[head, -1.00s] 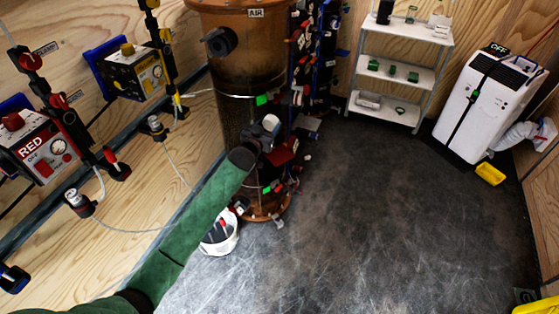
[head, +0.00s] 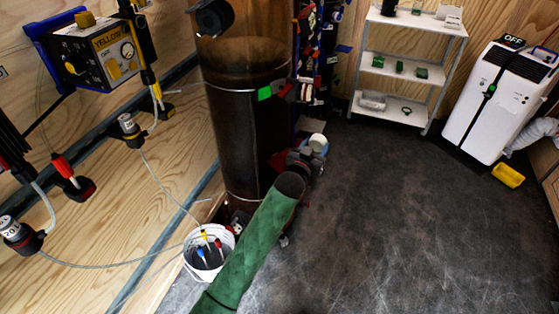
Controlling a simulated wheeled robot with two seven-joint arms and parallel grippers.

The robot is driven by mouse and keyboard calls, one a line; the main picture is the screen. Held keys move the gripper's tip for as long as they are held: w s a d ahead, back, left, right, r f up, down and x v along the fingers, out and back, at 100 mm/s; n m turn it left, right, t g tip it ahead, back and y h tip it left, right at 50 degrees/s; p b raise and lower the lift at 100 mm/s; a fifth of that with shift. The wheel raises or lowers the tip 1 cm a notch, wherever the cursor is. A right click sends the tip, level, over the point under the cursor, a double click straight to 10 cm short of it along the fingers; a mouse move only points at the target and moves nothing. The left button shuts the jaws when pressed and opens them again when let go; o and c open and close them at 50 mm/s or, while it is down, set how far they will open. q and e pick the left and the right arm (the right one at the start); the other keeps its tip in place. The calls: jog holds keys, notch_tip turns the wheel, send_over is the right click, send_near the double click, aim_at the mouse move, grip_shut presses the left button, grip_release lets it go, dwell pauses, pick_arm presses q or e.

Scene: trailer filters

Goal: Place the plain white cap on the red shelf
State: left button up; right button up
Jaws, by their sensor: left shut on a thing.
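My left gripper (head: 309,155) is at the end of the green-sleeved arm, in front of the right side of the tall brown cylinder (head: 243,130). It is shut on a white round piece (head: 318,143), which looks like the plain white cap and is held up off the floor. The fingers are dark and small, so the exact grip is unclear. A small red surface (head: 278,161) shows just left of the gripper, against the cylinder. It may be the red shelf, but the gripper and arm partly hide it. My right gripper is out of view.
A white bucket (head: 190,262) with coloured tools stands left of my arm. A white shelf rack (head: 398,78) and a white portable unit (head: 500,100) stand at the back right. A yellow bin (head: 508,175) lies on the floor. The dark floor (head: 410,220) is clear.

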pick_arm(q)
jog(key=shift+w+f, duration=0.15)
send_over(283, 165)
notch_tip(283, 165, down, 7)
jog(key=shift+w+r, duration=0.1)
jog(key=shift+r, duration=0.05)
jog(key=shift+f+b, duration=0.35)
jog(key=shift+f, duration=1.6)
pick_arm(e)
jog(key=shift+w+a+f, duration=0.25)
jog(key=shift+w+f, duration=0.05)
pick_arm(q)
jog(key=shift+f, duration=0.15)
jog(key=o, duration=1.3)
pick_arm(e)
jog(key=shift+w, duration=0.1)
